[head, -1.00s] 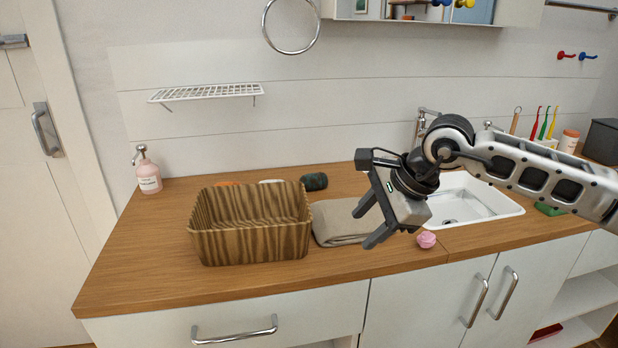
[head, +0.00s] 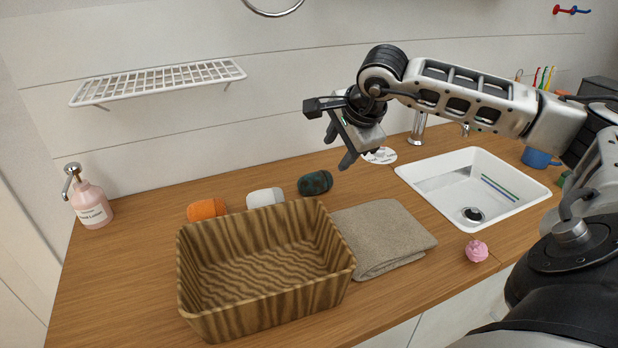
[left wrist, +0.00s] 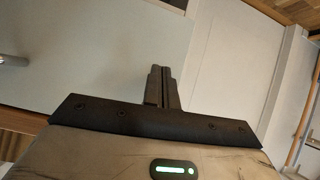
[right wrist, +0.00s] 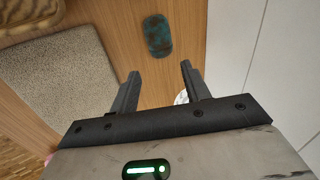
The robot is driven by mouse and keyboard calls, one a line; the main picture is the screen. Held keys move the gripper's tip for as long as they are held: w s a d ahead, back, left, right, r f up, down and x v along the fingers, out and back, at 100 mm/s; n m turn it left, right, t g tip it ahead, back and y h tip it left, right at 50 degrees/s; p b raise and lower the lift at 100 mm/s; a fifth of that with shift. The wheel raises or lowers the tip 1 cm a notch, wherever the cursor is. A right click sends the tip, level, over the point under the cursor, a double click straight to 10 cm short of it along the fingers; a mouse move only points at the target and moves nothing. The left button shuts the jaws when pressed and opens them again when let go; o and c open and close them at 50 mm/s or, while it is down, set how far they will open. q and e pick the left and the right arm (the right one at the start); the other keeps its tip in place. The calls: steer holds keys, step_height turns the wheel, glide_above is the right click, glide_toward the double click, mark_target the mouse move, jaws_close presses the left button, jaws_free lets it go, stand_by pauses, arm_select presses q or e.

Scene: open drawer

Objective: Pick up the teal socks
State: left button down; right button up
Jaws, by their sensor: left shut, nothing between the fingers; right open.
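The teal socks (head: 314,182) are a dark teal, mottled rolled bundle on the wooden counter, behind the basket and right of a white bundle. They also show in the right wrist view (right wrist: 158,36), ahead of the fingertips and roughly between their lines. My right gripper (head: 338,147) is open and empty, above and to the right of the socks, apart from them. Its two fingers show spread in the right wrist view (right wrist: 160,76). My left gripper (left wrist: 162,72) is shut and empty in the left wrist view, by pale cabinet fronts; it is outside the head view.
A striped wooden basket (head: 190,285), empty, stands in front of the bundles. An orange bundle (head: 207,209) and a white bundle (head: 265,197) lie behind it. A folded grey towel (head: 385,238), pink ball (head: 476,251) and sink (head: 480,160) are to the right. A wire shelf (head: 158,80) hangs above.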

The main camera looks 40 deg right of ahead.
mark_target(320, 177)
steer(key=x, duration=0.6)
steer(key=shift+f, duration=0.3)
steer(key=x, duration=0.1)
steer(key=p+x, duration=0.1)
steer(key=x, duration=0.2)
steer(key=shift+w+a, duration=0.25)
steer(key=shift+a, duration=0.1)
steer(key=shift+w+d+f+p, duration=0.1)
steer(key=shift+w+f+p, duration=0.2)
steer(key=shift+f, duration=0.25)
steer(key=c, duration=0.6)
